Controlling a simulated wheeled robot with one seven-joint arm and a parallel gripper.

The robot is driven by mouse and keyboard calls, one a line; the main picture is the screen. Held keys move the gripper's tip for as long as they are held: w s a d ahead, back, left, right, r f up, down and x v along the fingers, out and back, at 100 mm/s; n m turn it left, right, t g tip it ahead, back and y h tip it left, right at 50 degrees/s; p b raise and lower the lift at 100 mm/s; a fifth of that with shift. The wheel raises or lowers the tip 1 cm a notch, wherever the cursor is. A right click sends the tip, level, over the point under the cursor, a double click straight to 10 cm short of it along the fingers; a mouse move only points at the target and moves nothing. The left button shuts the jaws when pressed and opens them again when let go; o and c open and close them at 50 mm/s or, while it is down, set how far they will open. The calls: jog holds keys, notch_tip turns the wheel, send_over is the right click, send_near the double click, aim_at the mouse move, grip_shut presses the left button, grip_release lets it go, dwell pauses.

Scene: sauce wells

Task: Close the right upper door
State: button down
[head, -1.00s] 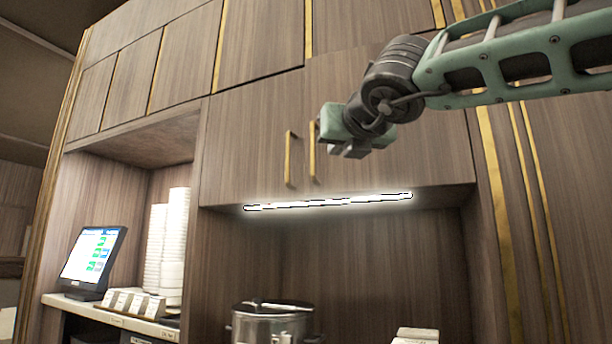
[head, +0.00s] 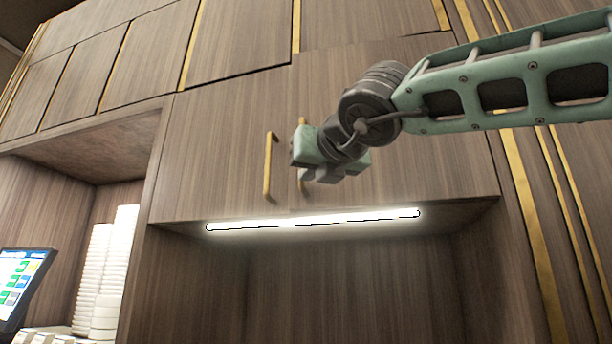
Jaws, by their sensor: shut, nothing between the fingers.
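The right upper door (head: 430,130) is a brown wood-grain panel above the lit strip. It looks close to flush with the left upper door (head: 215,140), but its top edge sits slightly higher there. I cannot tell whether it is fully shut. Its brass handle (head: 302,184) is mostly hidden behind my gripper. My gripper (head: 318,175) is shut and empty, in front of the right door's lower left part near that handle. I cannot tell whether it touches the door. The left door's brass handle (head: 268,167) is in plain view.
A bright light strip (head: 315,220) runs under the doors, above an open recess (head: 340,285). At the left are a screen (head: 20,285) and stacked white cups (head: 105,270). More closed panels (head: 145,45) lie above. My arm crosses the upper right.

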aim_at(307, 185)
jog(key=shift+w, duration=0.15)
jog(key=w, duration=0.1)
jog(key=w+m+h, duration=0.1)
jog(key=w+h, duration=0.1)
jog(key=shift+w+d+r+t, duration=0.15)
jog(key=shift+w+d+t, duration=0.1)
jog(key=shift+w+t, duration=0.1)
jog(key=shift+d+r, duration=0.1)
dwell(0.4)
